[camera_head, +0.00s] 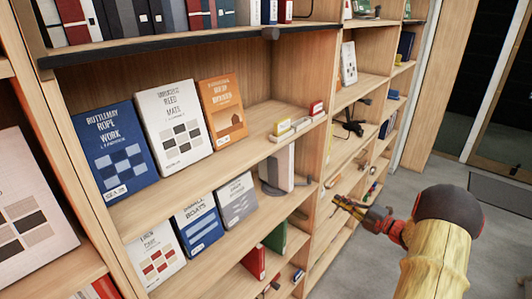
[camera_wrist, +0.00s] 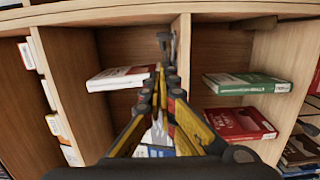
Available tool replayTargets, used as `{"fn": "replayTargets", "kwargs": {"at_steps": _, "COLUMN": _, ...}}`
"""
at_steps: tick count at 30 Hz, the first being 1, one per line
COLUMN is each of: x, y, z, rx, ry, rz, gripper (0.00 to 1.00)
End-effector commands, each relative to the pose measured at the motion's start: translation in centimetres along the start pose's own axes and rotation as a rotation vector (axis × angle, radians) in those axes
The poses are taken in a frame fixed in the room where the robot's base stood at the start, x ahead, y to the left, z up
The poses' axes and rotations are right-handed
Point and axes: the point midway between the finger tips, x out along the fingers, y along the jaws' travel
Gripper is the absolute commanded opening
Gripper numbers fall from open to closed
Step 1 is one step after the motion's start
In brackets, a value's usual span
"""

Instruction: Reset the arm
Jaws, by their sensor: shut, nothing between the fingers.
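My gripper (camera_head: 342,202) is shut and empty at the end of my arm, at the right of the head view. It is in front of the wooden bookshelf (camera_head: 318,150), near the lower shelves. In the wrist view my gripper (camera_wrist: 165,72) points into the shelf, in front of an upright divider between two compartments. I cannot tell whether its tips touch the wood.
Blue (camera_head: 116,150), white (camera_head: 173,127) and orange (camera_head: 222,107) books face out on a middle shelf. In the wrist view, a white-and-red book (camera_wrist: 120,78) lies left of my gripper; green (camera_wrist: 247,83) and red (camera_wrist: 240,124) books lie right. Grey floor (camera_head: 420,160) is open at the right.

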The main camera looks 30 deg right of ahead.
Motion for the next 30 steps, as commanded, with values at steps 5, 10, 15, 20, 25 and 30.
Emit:
{"fn": "replayTargets", "kwargs": {"at_steps": 5, "x": 0.0, "y": 0.0, "z": 0.0, "rx": 0.01, "ry": 0.0, "rz": 0.0, "gripper": 0.0}}
{"fn": "replayTargets", "kwargs": {"at_steps": 10, "x": -0.3, "y": -2.9, "z": 2.7, "rx": 0.124, "ry": -0.108, "rz": -0.099, "gripper": 0.0}}
{"fn": "replayTargets", "kwargs": {"at_steps": 15, "x": -3.7, "y": -9.8, "z": 7.9, "rx": 0.386, "ry": -0.438, "rz": -0.264, "gripper": 0.0}}
{"fn": "replayTargets", "kwargs": {"at_steps": 20, "x": -9.3, "y": -12.4, "z": 10.6, "rx": 0.627, "ry": -0.792, "rz": -0.364, "gripper": 0.0}}
{"fn": "replayTargets", "kwargs": {"at_steps": 25, "x": -13.3, "y": -11.5, "z": 8.6, "rx": 0.863, "ry": -1.123, "rz": -0.419, "gripper": 0.0}}
{"fn": "replayTargets", "kwargs": {"at_steps": 30, "x": -15.2, "y": -8.3, "z": 1.4, "rx": 1.097, "ry": -1.398, "rz": -0.439, "gripper": 0.0}}
